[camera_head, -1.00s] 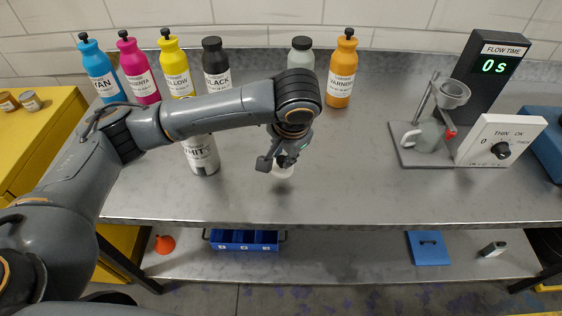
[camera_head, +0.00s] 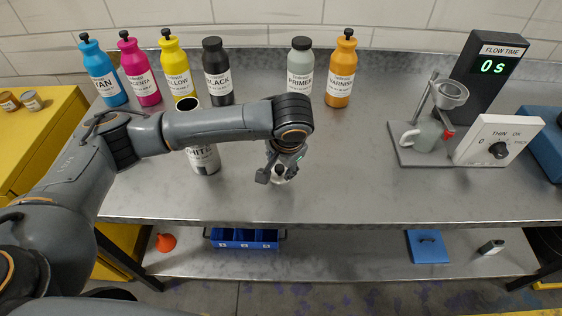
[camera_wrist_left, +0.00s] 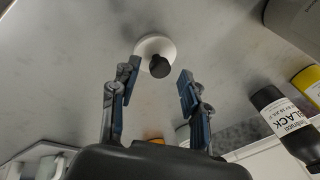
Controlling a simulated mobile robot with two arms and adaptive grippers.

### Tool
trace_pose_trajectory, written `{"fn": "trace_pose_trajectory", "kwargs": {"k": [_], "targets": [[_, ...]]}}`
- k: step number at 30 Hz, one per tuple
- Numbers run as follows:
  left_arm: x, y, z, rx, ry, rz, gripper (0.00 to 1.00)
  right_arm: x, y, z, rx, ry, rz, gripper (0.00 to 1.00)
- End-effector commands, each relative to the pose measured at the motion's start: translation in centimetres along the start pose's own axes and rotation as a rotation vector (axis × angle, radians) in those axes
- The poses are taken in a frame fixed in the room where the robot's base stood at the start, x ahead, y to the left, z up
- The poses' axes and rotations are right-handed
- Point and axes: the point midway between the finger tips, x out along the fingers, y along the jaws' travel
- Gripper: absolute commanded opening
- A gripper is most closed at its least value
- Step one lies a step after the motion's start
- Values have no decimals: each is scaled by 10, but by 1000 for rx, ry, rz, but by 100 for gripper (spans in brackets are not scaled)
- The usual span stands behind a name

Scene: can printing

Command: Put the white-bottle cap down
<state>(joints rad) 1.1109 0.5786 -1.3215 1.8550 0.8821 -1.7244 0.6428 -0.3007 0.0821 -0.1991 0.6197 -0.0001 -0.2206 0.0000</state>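The white-bottle cap is a white disc with a black knob (camera_wrist_left: 158,66). In the left wrist view it lies on the grey bench top, just beyond my fingertips. My left gripper (camera_wrist_left: 160,88) is open, its two fingers apart on either side of the knob with gaps, not clamping it. In the head view my left gripper (camera_head: 277,174) is low over the middle of the bench and mostly covers the cap. The white bottle (camera_head: 205,158) stands uncapped to its left, its dark mouth showing behind my forearm. My right gripper is not in view.
Several capped colour bottles line the back, including the black bottle (camera_head: 217,72) and primer bottle (camera_head: 300,72). A flow cup stand (camera_head: 449,93) and dial box (camera_head: 498,140) stand right. The bench between my gripper and the stand is clear.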

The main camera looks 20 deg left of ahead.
Motion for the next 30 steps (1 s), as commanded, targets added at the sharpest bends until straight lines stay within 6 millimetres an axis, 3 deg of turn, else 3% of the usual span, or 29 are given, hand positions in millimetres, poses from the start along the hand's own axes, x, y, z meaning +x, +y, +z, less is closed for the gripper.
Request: {"fn": "trace_pose_trajectory", "kwargs": {"k": [10, 24, 30], "targets": [[-11, 0, -1, 1, 2, 2, 46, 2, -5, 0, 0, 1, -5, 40], [-104, -1, -2, 1, 4, -1, 46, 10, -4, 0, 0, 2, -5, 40], [-122, -1, -1, 1, 1, -1, 46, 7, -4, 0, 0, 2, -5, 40]]}}
